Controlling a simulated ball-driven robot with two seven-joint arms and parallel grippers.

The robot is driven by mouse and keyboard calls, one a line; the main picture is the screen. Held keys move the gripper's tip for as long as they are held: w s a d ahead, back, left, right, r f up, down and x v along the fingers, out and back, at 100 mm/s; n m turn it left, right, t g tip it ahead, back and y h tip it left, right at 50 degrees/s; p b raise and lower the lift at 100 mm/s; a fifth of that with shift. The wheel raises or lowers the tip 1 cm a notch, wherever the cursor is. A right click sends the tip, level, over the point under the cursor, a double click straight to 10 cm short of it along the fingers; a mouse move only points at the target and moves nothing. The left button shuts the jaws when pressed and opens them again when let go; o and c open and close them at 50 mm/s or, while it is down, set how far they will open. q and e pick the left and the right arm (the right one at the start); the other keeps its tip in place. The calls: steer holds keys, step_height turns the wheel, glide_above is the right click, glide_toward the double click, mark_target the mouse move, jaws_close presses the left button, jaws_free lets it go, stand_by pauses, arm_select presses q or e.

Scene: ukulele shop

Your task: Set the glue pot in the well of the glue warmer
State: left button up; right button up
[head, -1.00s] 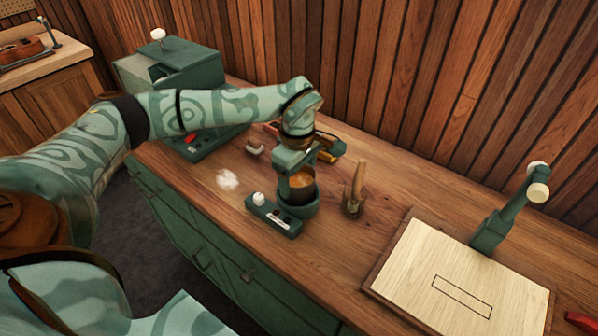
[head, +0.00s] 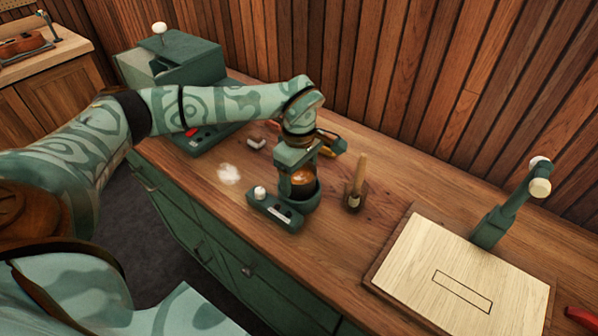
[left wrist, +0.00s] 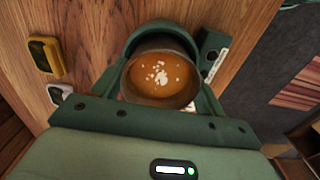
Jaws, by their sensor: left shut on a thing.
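The glue pot (head: 303,186) is a dark round pot with amber glue in it. My left gripper (head: 298,168) is shut on it from above. In the left wrist view the pot (left wrist: 160,78) sits between my two green fingers, with pale flecks on the glue. The green glue warmer (head: 277,211) has a white knob and a round well, and stands on the bench. The pot is at the well, and the well's rim (left wrist: 150,27) shows beyond it. The pot's base is hidden, so I cannot tell whether it rests on the well floor. My right gripper is out of view.
A brush with a wooden handle (head: 357,184) stands just right of the warmer. A pale board (head: 410,262) with a green clamp (head: 492,226) lies further right. A green machine (head: 178,66) stands at the back left. A white patch (head: 228,174) lies left of the warmer.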

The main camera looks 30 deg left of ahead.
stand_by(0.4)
arm_select(q)
steer(key=o, duration=1.3)
step_height(320, 180, up, 7)
steer(key=p, duration=0.7)
